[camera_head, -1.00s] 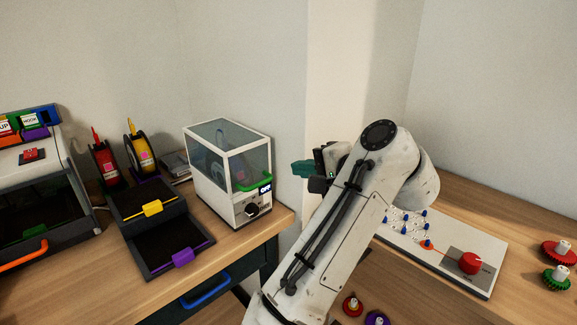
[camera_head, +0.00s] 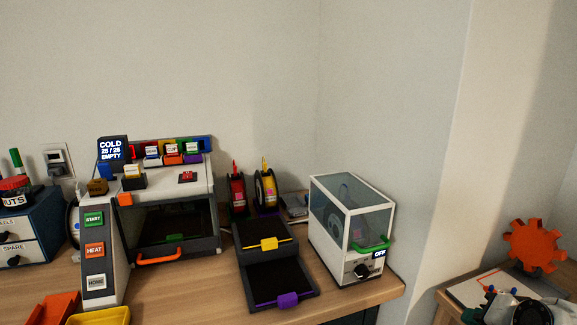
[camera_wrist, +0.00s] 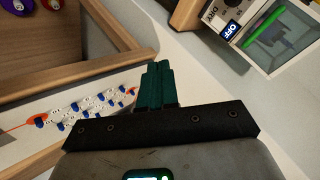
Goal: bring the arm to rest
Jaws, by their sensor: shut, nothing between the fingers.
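My gripper (camera_wrist: 156,86) shows in the wrist view with its green fingers pressed together and nothing between them. It points over the gap between a wooden table with a peg board and the white box with a dial. In the head view only a piece of my arm shows at the bottom right corner, partly cut off by the frame edge; the rest of the arm is out of view.
The white clear-sided box (camera_head: 350,235) reads OFF and stands at the desk's right end. A printer (camera_head: 165,215), black trays (camera_head: 275,270) and spools are left of it. An orange gear (camera_head: 535,246) stands at right. The board with blue pegs (camera_wrist: 85,108) lies near my gripper.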

